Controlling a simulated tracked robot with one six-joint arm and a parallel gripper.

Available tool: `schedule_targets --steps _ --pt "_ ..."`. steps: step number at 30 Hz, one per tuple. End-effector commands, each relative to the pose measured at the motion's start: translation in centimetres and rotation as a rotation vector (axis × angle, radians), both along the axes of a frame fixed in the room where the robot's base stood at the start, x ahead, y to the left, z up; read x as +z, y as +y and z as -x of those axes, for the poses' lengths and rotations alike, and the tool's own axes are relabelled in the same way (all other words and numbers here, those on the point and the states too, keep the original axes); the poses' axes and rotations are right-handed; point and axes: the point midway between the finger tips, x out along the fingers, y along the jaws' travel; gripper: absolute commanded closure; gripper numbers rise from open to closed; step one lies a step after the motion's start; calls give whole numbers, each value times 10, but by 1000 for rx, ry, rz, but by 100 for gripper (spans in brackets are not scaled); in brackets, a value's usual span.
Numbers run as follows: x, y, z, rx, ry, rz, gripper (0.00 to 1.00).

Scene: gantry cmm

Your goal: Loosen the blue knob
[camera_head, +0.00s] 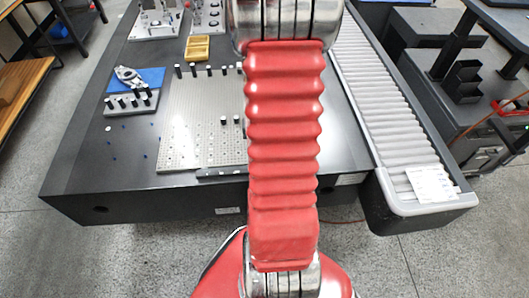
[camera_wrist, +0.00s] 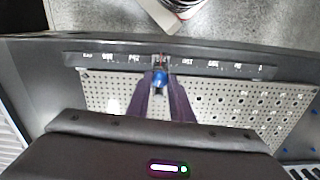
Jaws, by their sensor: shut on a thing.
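The blue knob (camera_wrist: 159,78) shows in the wrist view, near the dark strip at the edge of the perforated plate. My gripper (camera_wrist: 160,88) is shut on the blue knob, with one dark finger on each side of it. The knob's lower part is hidden by the fingers. In the head view my red arm covers the middle of the picture, and both the gripper and the blue knob are hidden behind it.
The perforated plate (camera_head: 190,140) lies on a dark table (camera_head: 75,185), with several black-and-white posts on it. A blue mat (camera_head: 150,76) with a metal part lies at the left. A bellows-covered rail (camera_head: 375,100) runs along the right side.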

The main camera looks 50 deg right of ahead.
Motion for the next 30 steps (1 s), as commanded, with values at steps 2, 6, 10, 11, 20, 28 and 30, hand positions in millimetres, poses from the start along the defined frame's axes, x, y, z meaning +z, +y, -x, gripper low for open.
schedule_targets --steps 2,6,10,11,20,28,30 --pt "0 0 0 0 1 -1 79" --pt "0 0 0 -1 0 0 69" --pt "0 0 0 -1 0 0 61" --pt "0 0 0 -1 0 0 61" --pt "3 0 0 -1 -1 1 61" --pt "26 -1 0 -1 -2 2 61" --pt "35 -1 -1 -1 -2 3 61"
